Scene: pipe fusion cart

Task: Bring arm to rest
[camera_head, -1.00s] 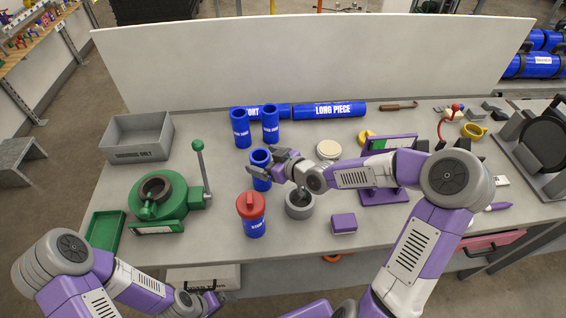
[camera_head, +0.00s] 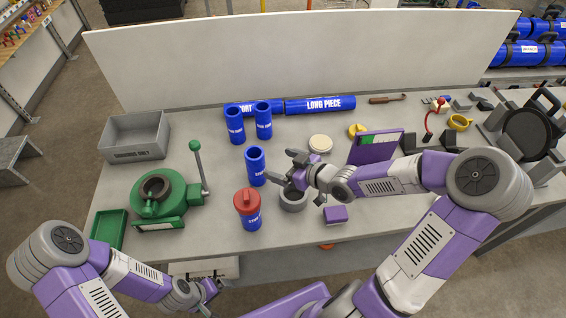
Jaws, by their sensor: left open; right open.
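My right gripper (camera_head: 286,172) is open and empty above the table, just right of a standing blue pipe piece (camera_head: 256,168) and over a grey round cup (camera_head: 293,200). No gap shows clearly between its fingertips and the pipe piece's right side. My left gripper (camera_head: 212,297) is open and empty, low at the table's front edge, below the green machine (camera_head: 165,198). A blue piece with a red cap (camera_head: 249,208) stands in front of the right gripper.
Two more blue pipe pieces (camera_head: 235,127) stand behind. Long blue pipes (camera_head: 320,104) lie along the white back panel (camera_head: 300,60). A grey bin (camera_head: 134,136) and green tray (camera_head: 108,230) are at left. A purple-backed display (camera_head: 374,147) stands near my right forearm.

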